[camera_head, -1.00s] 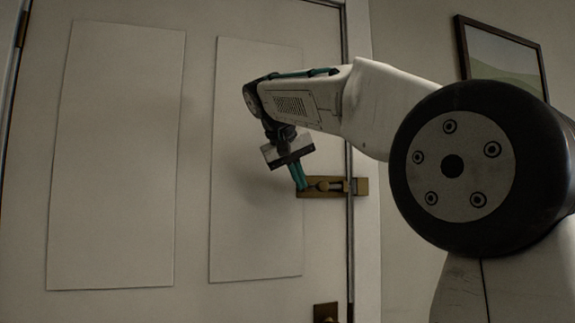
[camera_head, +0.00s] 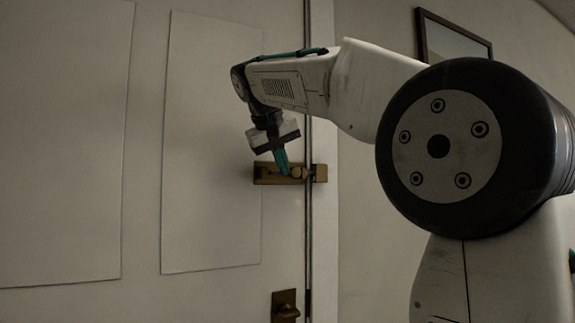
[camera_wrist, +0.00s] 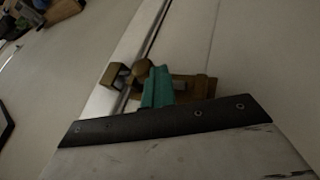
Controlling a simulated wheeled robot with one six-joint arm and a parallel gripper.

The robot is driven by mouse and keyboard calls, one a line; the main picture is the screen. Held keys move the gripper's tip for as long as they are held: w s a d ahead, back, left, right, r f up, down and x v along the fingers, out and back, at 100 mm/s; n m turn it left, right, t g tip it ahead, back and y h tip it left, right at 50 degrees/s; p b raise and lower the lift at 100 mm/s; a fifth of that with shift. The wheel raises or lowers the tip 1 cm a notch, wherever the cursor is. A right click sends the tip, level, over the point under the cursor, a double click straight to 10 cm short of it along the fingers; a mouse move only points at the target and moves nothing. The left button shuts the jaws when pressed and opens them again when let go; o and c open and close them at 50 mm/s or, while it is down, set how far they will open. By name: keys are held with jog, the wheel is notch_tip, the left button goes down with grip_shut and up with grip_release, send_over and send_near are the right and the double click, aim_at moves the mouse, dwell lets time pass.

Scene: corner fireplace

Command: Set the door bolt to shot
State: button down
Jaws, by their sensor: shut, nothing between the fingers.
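The brass door bolt (camera_head: 270,174) is mounted on the white door (camera_head: 215,220), near its right edge. Its round knob (camera_head: 297,172) sits at the right end of the backplate, close to the brass keeper (camera_head: 320,173) on the frame. My gripper (camera_head: 284,172) is shut and empty, its teal fingers pointing down just left of the knob, at or against it. In the wrist view the fingers (camera_wrist: 157,88) are beside the knob (camera_wrist: 142,67), with the keeper (camera_wrist: 115,76) beyond it. The bolt's tip at the keeper is too small to make out.
A brass door handle or latch plate (camera_head: 285,305) is lower on the door. A framed picture (camera_head: 453,40) hangs on the wall to the right. Blurred objects (camera_wrist: 45,12) show at the wrist view's top left. The door's face left of the bolt is clear.

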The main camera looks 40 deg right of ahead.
dwell(0.3)
jog(key=s+a+r, duration=0.2)
jog(key=a+r, duration=0.6)
jog(key=a, duration=0.1)
jog(key=shift+a, duration=0.15)
dwell(0.4)
